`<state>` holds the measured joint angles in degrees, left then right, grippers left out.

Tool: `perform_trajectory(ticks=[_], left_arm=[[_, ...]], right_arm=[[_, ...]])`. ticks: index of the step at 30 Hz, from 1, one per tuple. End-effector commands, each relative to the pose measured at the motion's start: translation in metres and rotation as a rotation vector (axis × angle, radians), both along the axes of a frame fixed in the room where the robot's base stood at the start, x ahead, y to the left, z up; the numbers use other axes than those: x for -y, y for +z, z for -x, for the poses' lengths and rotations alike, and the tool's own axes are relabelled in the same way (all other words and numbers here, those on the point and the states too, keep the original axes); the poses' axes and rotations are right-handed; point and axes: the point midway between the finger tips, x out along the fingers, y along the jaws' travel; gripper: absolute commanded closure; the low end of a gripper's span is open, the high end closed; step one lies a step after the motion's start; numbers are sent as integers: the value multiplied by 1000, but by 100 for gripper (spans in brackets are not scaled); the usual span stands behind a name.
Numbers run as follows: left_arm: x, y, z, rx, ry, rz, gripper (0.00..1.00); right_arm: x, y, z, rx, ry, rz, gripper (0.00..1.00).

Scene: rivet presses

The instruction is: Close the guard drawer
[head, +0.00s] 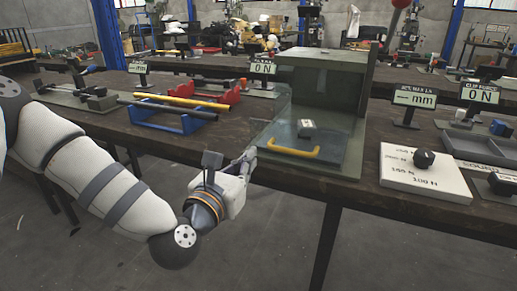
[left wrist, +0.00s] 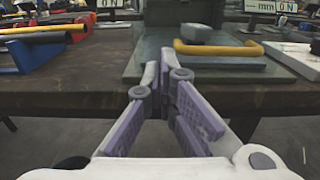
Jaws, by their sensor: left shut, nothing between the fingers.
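The guard drawer (head: 310,157) of the green press (head: 327,85) is out toward the table's front edge. It has see-through panels and a yellow bar handle (head: 290,152) on its front. A small grey block (head: 306,127) sits behind the handle. In the left wrist view the handle (left wrist: 218,50) is just right of my fingertips. My left gripper (head: 250,154) is shut and empty, at the table edge beside the drawer's left front corner. Its closed fingertips (left wrist: 164,58) show in the left wrist view; I cannot tell whether they touch the drawer. My right gripper is not in view.
A white board (head: 424,175) with a black knob lies right of the press. Blue and red racks (head: 170,118) with rods stand to the left. Small display signs (head: 413,98) stand along the dark table. The floor in front is clear.

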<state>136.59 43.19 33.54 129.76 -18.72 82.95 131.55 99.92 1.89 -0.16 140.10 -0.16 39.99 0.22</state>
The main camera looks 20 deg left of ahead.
Motion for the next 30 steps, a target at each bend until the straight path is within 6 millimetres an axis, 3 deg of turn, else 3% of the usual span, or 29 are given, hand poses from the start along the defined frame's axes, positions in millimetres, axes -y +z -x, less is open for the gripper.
perform_trajectory(ticks=[3, 9, 24, 30], left_arm=[[1, 1, -26, 3, 0, -3, 100], [2, 0, -55, 0, -1, -3, 100], [2, -2, -66, -3, -1, -2, 100], [3, -11, -106, -8, 2, 0, 100]], right_arm=[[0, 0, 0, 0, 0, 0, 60], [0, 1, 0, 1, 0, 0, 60], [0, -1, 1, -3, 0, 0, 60], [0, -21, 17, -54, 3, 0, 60]])
